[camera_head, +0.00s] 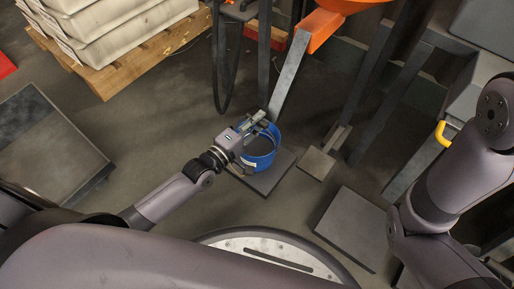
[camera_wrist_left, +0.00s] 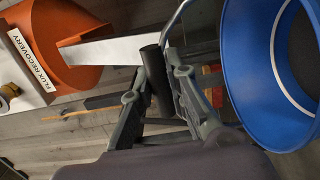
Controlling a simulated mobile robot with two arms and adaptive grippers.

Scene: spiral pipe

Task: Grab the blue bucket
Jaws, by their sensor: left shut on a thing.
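The blue bucket (camera_head: 263,161) is at the middle of the head view, over a dark square plate (camera_head: 271,182). Whether it rests on the plate or hangs just above it I cannot tell. In the left wrist view the bucket (camera_wrist_left: 245,75) fills the right side, its open mouth facing right. A thin wire handle runs from it to a dark cylindrical grip (camera_wrist_left: 155,78). My left gripper (camera_head: 255,121), also in the left wrist view (camera_wrist_left: 158,85), is shut on this grip beside the bucket's rim. My right arm shows at the right of the head view; its gripper is out of view.
A wooden pallet (camera_head: 108,82) with stacked pale sacks (camera_head: 105,28) stands at upper left. Metal frame legs (camera_head: 391,100) and an orange part (camera_head: 318,28) rise behind the bucket. An orange hopper (camera_wrist_left: 52,40) marked FLUX RECOVERY shows in the wrist view.

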